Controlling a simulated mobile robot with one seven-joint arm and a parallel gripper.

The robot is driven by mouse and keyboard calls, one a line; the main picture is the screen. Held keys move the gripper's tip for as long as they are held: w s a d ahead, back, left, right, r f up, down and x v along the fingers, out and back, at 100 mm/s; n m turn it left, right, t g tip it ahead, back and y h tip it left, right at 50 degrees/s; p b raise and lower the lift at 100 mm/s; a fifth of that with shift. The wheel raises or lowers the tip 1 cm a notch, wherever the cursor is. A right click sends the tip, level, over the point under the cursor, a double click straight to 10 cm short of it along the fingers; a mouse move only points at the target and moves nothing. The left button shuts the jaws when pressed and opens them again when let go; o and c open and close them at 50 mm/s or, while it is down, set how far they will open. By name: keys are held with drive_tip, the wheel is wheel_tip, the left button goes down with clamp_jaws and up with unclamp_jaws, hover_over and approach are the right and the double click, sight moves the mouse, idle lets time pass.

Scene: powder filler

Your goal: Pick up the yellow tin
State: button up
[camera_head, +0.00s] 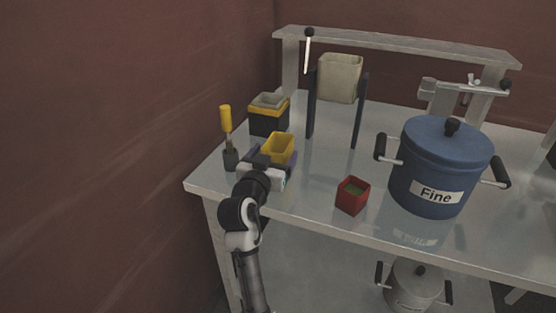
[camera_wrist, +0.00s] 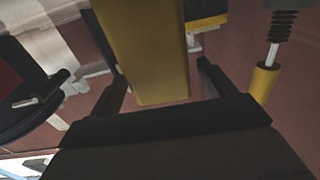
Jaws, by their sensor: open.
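The yellow tin (camera_head: 279,148) is a small open-topped square tin near the left end of the metal table. My gripper (camera_head: 273,157) is at the tin's near side, with its dark fingers open to the left and right of it. In the wrist view the tin (camera_wrist: 147,55) fills the upper middle, and the open fingers of my gripper (camera_wrist: 160,78) show on either side of its lower part. A gap shows beside the right finger. The tin's lower part is hidden by my gripper in the head view.
A black and yellow container (camera_head: 268,118) stands behind the tin. A yellow-handled tool (camera_head: 227,130) stands upright at left. A red tin (camera_head: 353,195) and blue "Fine" pot (camera_head: 440,170) are to the right. A beige hopper (camera_head: 340,78) stands on dark legs behind.

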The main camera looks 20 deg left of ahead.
sight(284, 136)
drive_tip(key=w, duration=0.1)
drive_tip(key=w+p, duration=0.1)
drive_tip(key=shift+w+r, duration=0.3)
drive_tip(key=shift+w, duration=0.05)
drive_tip(key=shift+w+f, duration=0.2)
drive_tip(key=shift+w, duration=0.35)
drive_tip(key=c, duration=1.4)
drive_tip(key=shift+c, duration=0.4)
drive_tip(key=shift+r, duration=0.2)
